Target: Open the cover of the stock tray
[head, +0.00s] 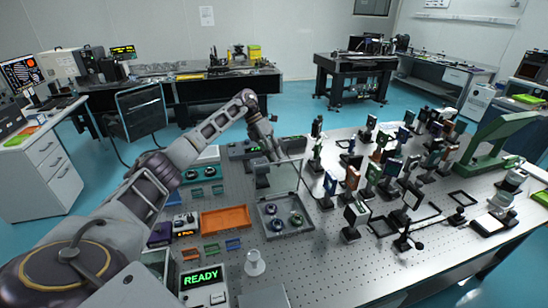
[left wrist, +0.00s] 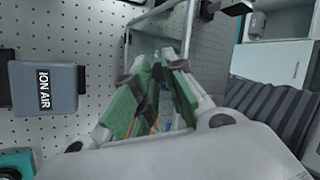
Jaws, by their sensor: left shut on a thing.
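The stock tray (head: 268,225) is a grey tray on the perforated table, with a few round dark parts in it. Its clear cover with a thin light frame (head: 302,174) stands raised, close to upright, at the tray's back edge. My left gripper (head: 275,158) is at the cover's upper edge. In the left wrist view the green-padded fingers (left wrist: 160,72) are closed together at the cover (left wrist: 145,42); the exact contact is partly hidden by the fingers. My right gripper is not in view.
An orange tray (head: 225,219) lies left of the stock tray. A white cone-shaped piece (head: 255,264) and a box reading READY (head: 202,285) stand in front. Many mounted optics (head: 373,180) crowd the right side. A grey ION AIR box (left wrist: 45,88) is beside my left gripper.

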